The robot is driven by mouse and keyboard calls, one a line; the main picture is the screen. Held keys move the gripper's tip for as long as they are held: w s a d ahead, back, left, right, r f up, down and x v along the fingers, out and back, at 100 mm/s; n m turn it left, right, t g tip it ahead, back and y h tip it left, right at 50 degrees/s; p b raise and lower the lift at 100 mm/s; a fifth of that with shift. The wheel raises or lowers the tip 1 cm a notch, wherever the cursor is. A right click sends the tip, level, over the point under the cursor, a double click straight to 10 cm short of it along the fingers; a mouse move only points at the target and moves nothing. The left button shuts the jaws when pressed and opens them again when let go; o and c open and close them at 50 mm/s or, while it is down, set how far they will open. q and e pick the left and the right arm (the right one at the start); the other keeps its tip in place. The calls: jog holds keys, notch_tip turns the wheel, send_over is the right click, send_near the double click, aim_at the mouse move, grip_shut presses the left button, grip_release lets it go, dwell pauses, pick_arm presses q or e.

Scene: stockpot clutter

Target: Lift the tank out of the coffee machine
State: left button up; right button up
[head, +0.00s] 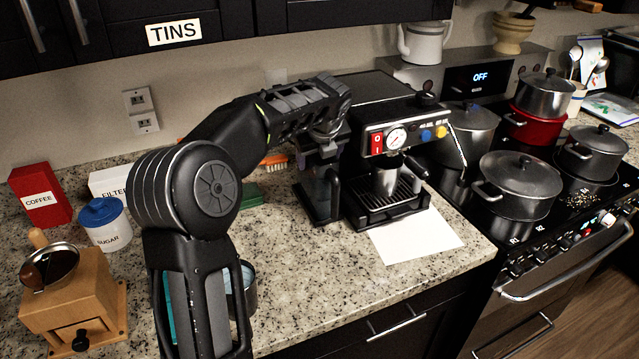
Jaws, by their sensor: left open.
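The black coffee machine (385,105) stands on the granite counter, with its gauge and coloured buttons facing forward. The tank (321,190) is a dark, partly see-through container with a handle, upright at the machine's left side. My left gripper (324,150) is open at the tank's upper part, pointing down from above. The gripper and wrist hide the tank's top, and I cannot tell whether the fingers touch it. My right gripper is not in view.
A metal cup (386,181) stands on the machine's drip tray. A white sheet (415,238) lies in front. The stove with several pots (517,185) is to the right. A coffee grinder (70,300) and a sugar jar (105,226) stand left. Cupboards (150,25) hang above.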

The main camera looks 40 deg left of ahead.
pick_arm(q)
jog(key=shift+c, duration=0.4)
grip_shut()
dwell(0.4)
jog(key=shift+r, duration=0.1)
